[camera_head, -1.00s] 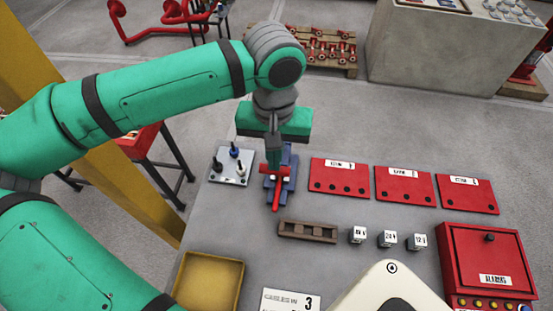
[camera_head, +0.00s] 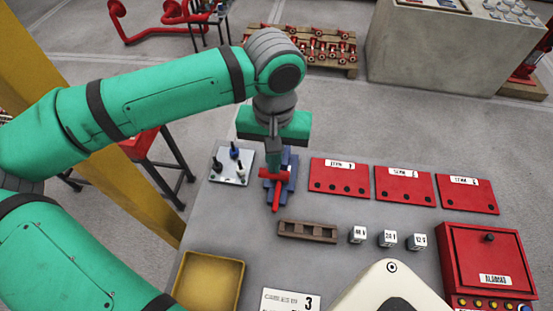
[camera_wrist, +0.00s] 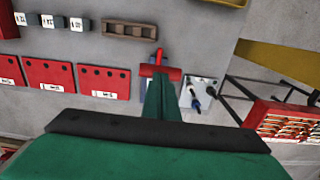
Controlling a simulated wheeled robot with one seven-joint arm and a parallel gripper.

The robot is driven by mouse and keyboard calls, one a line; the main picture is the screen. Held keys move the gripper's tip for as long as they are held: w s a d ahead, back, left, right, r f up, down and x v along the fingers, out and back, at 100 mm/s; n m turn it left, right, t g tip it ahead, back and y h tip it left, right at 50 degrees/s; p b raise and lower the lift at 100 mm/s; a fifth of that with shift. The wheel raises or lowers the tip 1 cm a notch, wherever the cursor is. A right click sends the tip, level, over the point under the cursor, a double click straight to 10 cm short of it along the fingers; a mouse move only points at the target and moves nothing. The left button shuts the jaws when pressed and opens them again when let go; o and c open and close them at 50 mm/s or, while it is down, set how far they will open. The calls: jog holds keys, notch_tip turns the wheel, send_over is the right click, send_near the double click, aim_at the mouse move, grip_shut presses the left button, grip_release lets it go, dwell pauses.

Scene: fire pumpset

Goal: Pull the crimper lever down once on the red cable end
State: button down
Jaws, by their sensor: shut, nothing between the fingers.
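The crimper is a blue tool (camera_head: 288,183) on the table with a red lever (camera_head: 276,196), whose red crossbar lies across it. My gripper (camera_head: 273,164) is shut and points down at the crimper, its fingertips at or just above the red crossbar. Whether they touch it I cannot tell. In the wrist view my shut fingers (camera_wrist: 160,95) reach toward the red lever (camera_wrist: 158,69) and hide most of the blue body. A white plate (camera_head: 231,167) with black, blue and white cable ends stands left of the crimper. A red cable end cannot be made out.
Red panels (camera_head: 339,176) lie right of the crimper. A brown slotted block (camera_head: 307,231) and small labelled cubes (camera_head: 388,238) lie in front. A yellow tray (camera_head: 210,284) and a red alarm box (camera_head: 488,260) stand nearer.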

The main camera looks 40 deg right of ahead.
aim_at(274, 177)
jog(key=shift+f, duration=0.6)
jog(key=shift+s+a+f, duration=0.25)
jog(key=shift+a+f, duration=0.05)
jog(key=shift+f, duration=0.35)
jog(key=shift+s+a+f, duration=0.25)
jog(key=shift+f, duration=0.5)
jog(key=shift+s+a+f, duration=0.2)
jog(key=shift+f, duration=0.45)
jog(key=shift+s+a+f, duration=0.15)
jog(key=shift+a+f, duration=0.05)
jog(key=shift+f, duration=0.45)
jog(key=shift+f, duration=0.1)
jog(key=shift+s+a+f, duration=0.15)
jog(key=shift+f, duration=0.55)
jog(key=shift+s+a+f, duration=0.1)
jog(key=shift+f, duration=0.65)
